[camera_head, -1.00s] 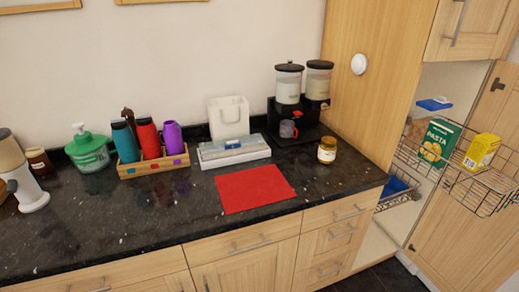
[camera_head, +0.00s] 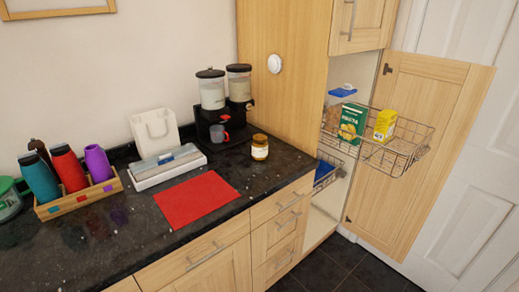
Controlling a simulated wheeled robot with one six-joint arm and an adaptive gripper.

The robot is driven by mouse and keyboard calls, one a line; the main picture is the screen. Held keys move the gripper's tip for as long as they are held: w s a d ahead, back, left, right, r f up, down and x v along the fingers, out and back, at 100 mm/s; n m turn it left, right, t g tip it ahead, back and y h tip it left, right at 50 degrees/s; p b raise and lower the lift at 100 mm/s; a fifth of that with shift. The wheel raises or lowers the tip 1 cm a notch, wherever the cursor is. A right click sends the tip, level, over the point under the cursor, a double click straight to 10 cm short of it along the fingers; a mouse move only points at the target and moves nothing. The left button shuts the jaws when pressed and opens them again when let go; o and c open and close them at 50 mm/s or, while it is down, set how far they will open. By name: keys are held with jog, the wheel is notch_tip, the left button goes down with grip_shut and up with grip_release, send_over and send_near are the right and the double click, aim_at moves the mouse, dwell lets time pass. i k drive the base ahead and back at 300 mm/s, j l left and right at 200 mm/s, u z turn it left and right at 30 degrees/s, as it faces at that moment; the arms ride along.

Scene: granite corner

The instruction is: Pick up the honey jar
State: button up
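The honey jar (camera_head: 260,147) is a small glass jar with a golden-brown lid and a pale label. It stands upright on the dark granite counter (camera_head: 270,182), near the right end, in front of the tall wooden cabinet side. It is right of the coffee machine and apart from it. Nothing covers it. My gripper is not in view.
A red mat (camera_head: 196,200) lies left. An open cabinet door (camera_head: 425,150) and pull-out wire basket (camera_head: 400,150) with pasta box (camera_head: 352,122) and yellow box (camera_head: 385,125) jut out right.

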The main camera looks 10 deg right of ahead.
aim_at(261, 145)
jog(key=i+u, duration=0.2)
jog(key=u, duration=0.2)
jog(key=i+l+u, duration=0.15)
jog(key=u, duration=0.25)
